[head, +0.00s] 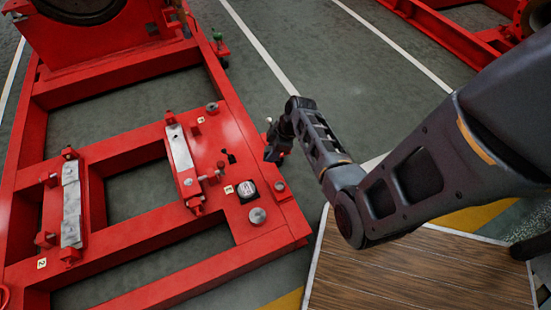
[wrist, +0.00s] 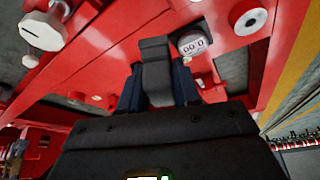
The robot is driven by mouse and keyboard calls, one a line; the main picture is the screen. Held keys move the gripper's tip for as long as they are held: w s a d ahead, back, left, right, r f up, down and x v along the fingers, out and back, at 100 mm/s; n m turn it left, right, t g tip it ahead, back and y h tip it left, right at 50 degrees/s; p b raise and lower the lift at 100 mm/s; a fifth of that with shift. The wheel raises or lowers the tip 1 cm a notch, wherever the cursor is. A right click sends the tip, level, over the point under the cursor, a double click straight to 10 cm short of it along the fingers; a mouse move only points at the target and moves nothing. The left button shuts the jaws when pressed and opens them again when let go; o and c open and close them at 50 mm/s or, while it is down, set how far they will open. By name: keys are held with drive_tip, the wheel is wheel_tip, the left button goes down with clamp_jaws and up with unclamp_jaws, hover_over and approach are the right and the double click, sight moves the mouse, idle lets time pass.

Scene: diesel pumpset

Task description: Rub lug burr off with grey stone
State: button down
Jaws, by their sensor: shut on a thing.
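My gripper (head: 272,152) is over the right edge of the red frame (head: 272,222) in the head view, its tip pointing down and left. In the wrist view my gripper (wrist: 158,88) is shut on a dark grey block (wrist: 155,52), which looks like the stone and sticks out beyond the fingers. Several small red lugs stand by the grey metal pads, such as one lug (head: 170,117) at the top of the right pad (head: 180,148). I cannot tell which lug has the burr, and no burr shows. Contact between stone and frame cannot be told.
A round white-faced gauge (head: 248,190) sits on the frame, also in the wrist view (wrist: 193,43). Silver round studs (head: 257,215) stand nearby. A wood-topped platform (head: 420,275) lies at the lower right. The grey floor (head: 330,65) is open behind my arm.

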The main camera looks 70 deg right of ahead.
drive_tip(key=w+d+b, duration=0.3)
drive_tip(key=w+d, duration=0.1)
drive_tip(key=d, duration=0.1)
drive_tip(key=shift+w, duration=0.25)
idle(0.4)
